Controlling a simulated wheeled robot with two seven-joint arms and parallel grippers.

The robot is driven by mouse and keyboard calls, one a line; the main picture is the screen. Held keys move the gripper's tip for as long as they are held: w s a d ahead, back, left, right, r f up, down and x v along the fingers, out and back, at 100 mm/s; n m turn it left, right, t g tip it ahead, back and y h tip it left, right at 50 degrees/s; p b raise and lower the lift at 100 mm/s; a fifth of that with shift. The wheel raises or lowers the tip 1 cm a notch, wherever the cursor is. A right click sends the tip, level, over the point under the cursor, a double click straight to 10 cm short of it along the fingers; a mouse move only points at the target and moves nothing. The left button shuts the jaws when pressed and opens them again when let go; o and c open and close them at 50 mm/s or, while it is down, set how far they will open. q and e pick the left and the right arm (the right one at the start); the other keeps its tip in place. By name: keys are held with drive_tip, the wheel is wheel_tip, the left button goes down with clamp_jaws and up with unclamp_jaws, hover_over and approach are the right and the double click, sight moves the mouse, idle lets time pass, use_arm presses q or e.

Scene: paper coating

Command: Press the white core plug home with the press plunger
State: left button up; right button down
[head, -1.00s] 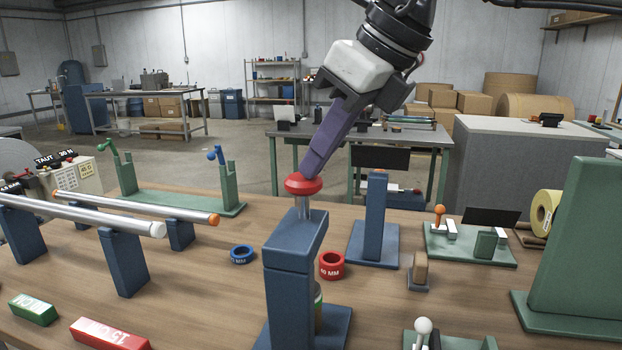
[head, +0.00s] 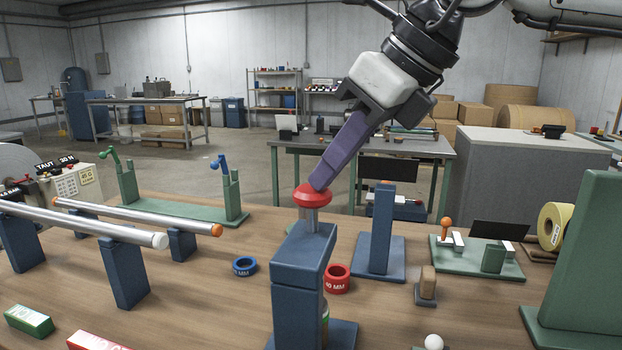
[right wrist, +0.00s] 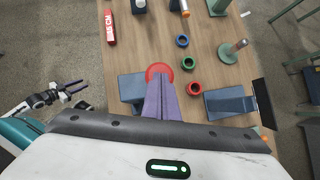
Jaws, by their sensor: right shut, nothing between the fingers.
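The press plunger has a red knob (head: 312,196) on a short bare steel shaft (head: 311,220), standing up from the blue press (head: 302,265). My right gripper (head: 319,184) is shut and empty. Its purple fingertips slant down onto the knob's top right and appear to touch it. In the right wrist view the red knob (right wrist: 159,72) shows just beyond the fingertips (right wrist: 160,80). A small part of a green and white roll (head: 325,311) shows behind the press column. I cannot make out the white core plug. My left gripper (right wrist: 82,94) is open and empty, off the table.
A blue ring (head: 244,266) and a red ring (head: 337,279) lie beside the press. A blue post stand (head: 381,230) and a small wooden-topped block (head: 427,285) stand to the right. Steel bars (head: 85,226) on blue supports are at left. A tall green stand (head: 580,260) is far right.

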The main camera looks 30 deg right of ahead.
use_arm(q)
drive_tip(key=shift+f, duration=0.15)
use_arm(e)
drive_tip(key=shift+g+h, duration=0.3)
drive_tip(key=shift+g, duration=0.6)
drive_tip(key=s+f, duration=0.2)
drive_tip(key=f, duration=0.1)
drive_tip(key=d+f, duration=0.1)
drive_tip(key=shift+s+f, duration=0.4)
drive_tip(key=shift+a, duration=0.1)
use_arm(q)
drive_tip(key=r, duration=0.1)
drive_tip(key=r+p, duration=0.1)
drive_tip(key=d+r, duration=0.1)
drive_tip(key=shift+w, duration=0.35)
use_arm(e)
wheel_tip(320, 180, up, 13)
drive_tip(key=s+d+t, duration=0.1)
drive_tip(key=s, duration=0.1)
drive_tip(key=shift+s+d+t, duration=0.25)
drive_tip(key=shift+s+t, duration=0.1)
drive_tip(key=shift+t, duration=0.05)
